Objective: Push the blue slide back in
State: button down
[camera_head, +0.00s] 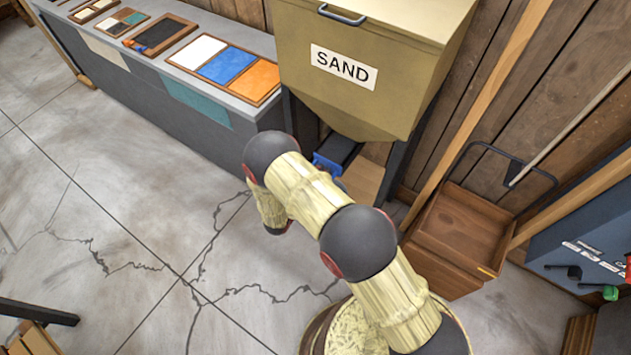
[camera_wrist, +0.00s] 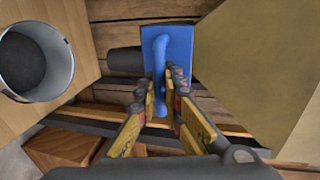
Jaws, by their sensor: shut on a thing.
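The blue slide (camera_wrist: 176,60) is a flat blue plate with a raised blue handle, seen at the top middle of the wrist view. My gripper (camera_wrist: 164,100) has its yellow and grey fingers on either side of the handle's lower part and is shut on it. In the head view a small part of the blue slide (camera_head: 328,164) shows below the bin marked SAND (camera_head: 385,45), at a dark channel. My arm covers much of that area, and my gripper is hidden there. How far the slide stands out cannot be told clearly.
A metal bucket (camera_wrist: 22,66) stands on a light wooden surface at the left of the wrist view. A grey bench (camera_head: 150,85) with colour sample trays runs left of the bin. A wooden cart (camera_head: 460,235) stands to the right. The cracked floor at left is mostly clear.

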jog(key=c, duration=1.9)
grip_release()
jog(key=shift+w+d, duration=0.1)
jog(key=v, duration=1.2)
jog(key=shift+f, duration=0.1)
